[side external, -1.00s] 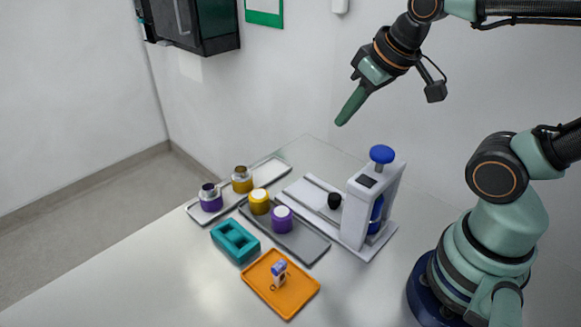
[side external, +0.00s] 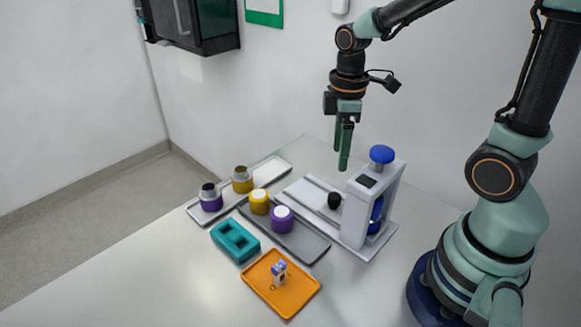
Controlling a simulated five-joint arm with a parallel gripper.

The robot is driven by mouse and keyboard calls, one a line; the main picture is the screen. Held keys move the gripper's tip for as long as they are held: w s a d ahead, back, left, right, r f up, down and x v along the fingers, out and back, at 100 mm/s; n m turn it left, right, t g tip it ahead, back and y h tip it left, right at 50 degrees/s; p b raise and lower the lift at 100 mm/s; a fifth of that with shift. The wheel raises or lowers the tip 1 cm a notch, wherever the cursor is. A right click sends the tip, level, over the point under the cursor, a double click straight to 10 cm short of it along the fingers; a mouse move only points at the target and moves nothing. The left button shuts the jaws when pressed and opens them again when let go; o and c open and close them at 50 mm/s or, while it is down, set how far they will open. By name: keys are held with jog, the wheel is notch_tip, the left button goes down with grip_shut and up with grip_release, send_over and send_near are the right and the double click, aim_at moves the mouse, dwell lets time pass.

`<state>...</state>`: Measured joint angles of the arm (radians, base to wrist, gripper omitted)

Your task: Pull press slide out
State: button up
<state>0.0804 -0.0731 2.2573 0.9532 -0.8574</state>
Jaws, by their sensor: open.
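The press (side external: 362,222) is a white upright frame with a blue knob (side external: 382,154) on top, standing on a white base. The press slide (side external: 313,204) is a flat pale piece lying along the base to the left of the frame. A black knob (side external: 334,200) stands up on it close to the frame. My gripper (side external: 341,160) is open and empty, with its green fingers pointing down. It hangs in the air above and behind the black knob, apart from the press and slide.
A pale tray (side external: 270,170) holds two metal-topped pieces. A grey tray (side external: 305,246) holds a yellow and a purple capped piece. The table front (side external: 170,290) is clear.

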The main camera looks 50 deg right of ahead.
aim_at(335, 196)
notch_tip(335, 196, down, 12)
jog(key=shift+f, duration=0.1)
dwell(0.5)
grip_shut()
dwell(1.5)
